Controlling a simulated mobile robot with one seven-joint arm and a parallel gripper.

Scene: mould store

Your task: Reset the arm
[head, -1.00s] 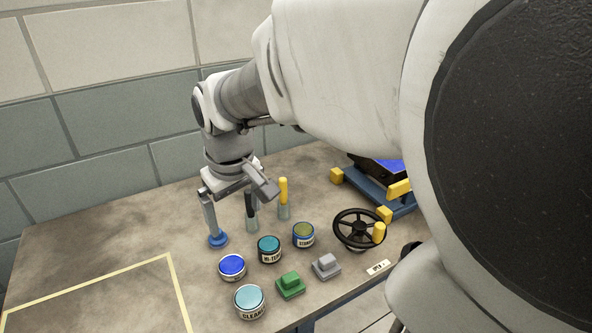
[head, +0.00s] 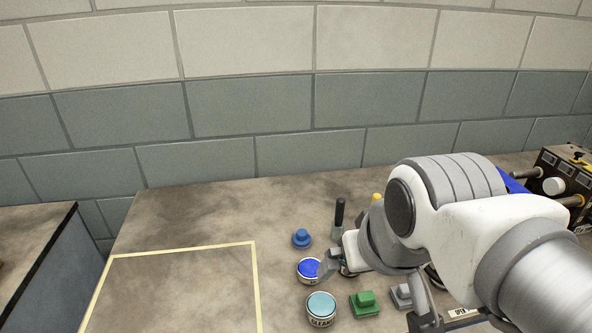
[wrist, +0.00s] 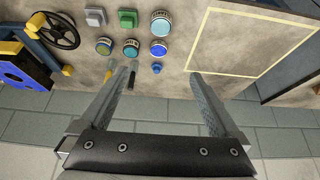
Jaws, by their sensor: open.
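My gripper (head: 335,266) shows in the head view near the blue tin, partly hidden by my arm. In the wrist view my gripper (wrist: 155,90) has its two fingers wide apart with nothing between them. The fingers hang clear above the bench and the floor, apart from the objects. Below them on the bench (head: 190,215) are a blue round-based piece (head: 302,239) and a blue tin (head: 309,268). My arm covers part of the bench's right side in the head view.
A light-blue tin (head: 321,306), green block (head: 364,304), grey block (head: 401,294) and black-handled tool (head: 339,214) stand nearby. A black handwheel (wrist: 60,31) shows in the wrist view. A dark control box (head: 560,178) stands right. The yellow-outlined area (head: 180,290) is empty.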

